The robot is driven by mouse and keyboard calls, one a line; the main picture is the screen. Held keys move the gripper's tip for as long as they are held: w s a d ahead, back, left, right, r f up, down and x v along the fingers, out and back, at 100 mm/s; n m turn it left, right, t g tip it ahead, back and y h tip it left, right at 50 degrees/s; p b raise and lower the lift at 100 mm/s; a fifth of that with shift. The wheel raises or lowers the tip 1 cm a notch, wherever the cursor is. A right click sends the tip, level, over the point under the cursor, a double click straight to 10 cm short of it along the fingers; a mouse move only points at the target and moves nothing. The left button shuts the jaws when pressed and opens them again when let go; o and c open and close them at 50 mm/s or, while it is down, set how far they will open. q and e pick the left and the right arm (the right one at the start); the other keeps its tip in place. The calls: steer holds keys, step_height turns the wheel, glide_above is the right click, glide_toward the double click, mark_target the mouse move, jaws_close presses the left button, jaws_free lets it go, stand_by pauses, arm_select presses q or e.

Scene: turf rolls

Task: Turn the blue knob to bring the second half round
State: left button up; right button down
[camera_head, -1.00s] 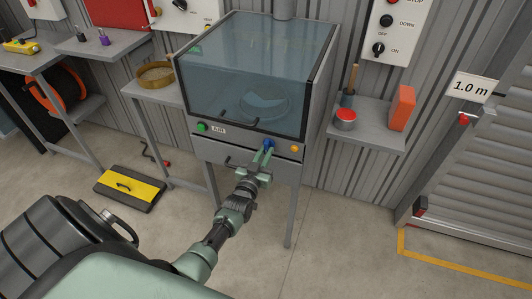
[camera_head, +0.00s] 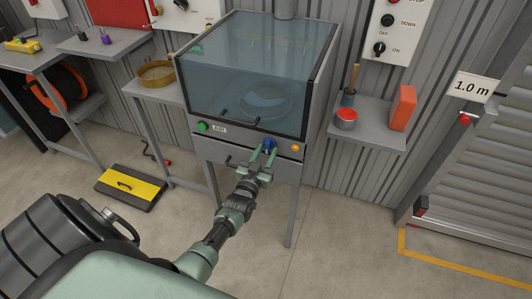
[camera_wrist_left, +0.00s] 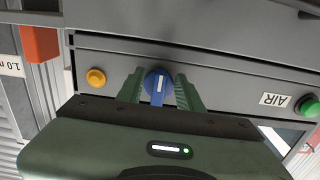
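The blue knob (camera_head: 269,144) is on the front panel of the grey cabinet (camera_head: 225,142), below its tinted hood. In the left wrist view the knob (camera_wrist_left: 158,82) is a round disc with a raised bar, which runs nearly up and down in that picture. My left gripper (camera_head: 263,156) is at the knob, with one finger on each side. In the wrist view the fingers of the gripper (camera_wrist_left: 160,92) stand apart, with space beside the knob's bar. A pale round shape (camera_head: 265,101) shows dimly behind the tinted hood. My right gripper is not in view.
A green button (camera_head: 202,127) and an orange button (camera_head: 295,149) flank the knob. The hood handle (camera_head: 240,118) is above it. A shelf (camera_head: 372,133) with a red-topped item and an orange block is to the right. A yellow-and-black step (camera_head: 130,188) lies on the floor at left.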

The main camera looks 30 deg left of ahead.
arm_select(q)
steer(key=v, duration=0.7)
steer(key=shift+s, duration=0.4)
steer(key=shift+d+f, duration=0.1)
steer(key=shift+d, duration=0.05)
steer(key=s+d+f+m+g+h, duration=0.1)
steer(key=s+d+f+g, duration=0.2)
steer(key=s+f, duration=0.5)
steer(key=s+d+f+m+g+h, duration=0.1)
steer(key=s+d+f+g, duration=0.25)
steer(key=f, duration=0.75)
steer(key=s+d+f+m+g+h, duration=0.1)
steer(key=s+d+f+g+h, duration=0.15)
steer(key=s+f, duration=0.55)
steer(key=s+d+f+m+g, duration=0.1)
steer(key=s+f+g, duration=0.2)
steer(key=s, duration=0.9)
steer(key=s+d+f+m+g, duration=0.1)
steer(key=s+f+g, duration=0.3)
steer(key=s+f, duration=0.6)
steer(key=s+d, duration=0.1)
steer(key=s, duration=0.2)
steer(key=shift+s+f+g, duration=0.2)
steer(key=shift+s+g, duration=0.1)
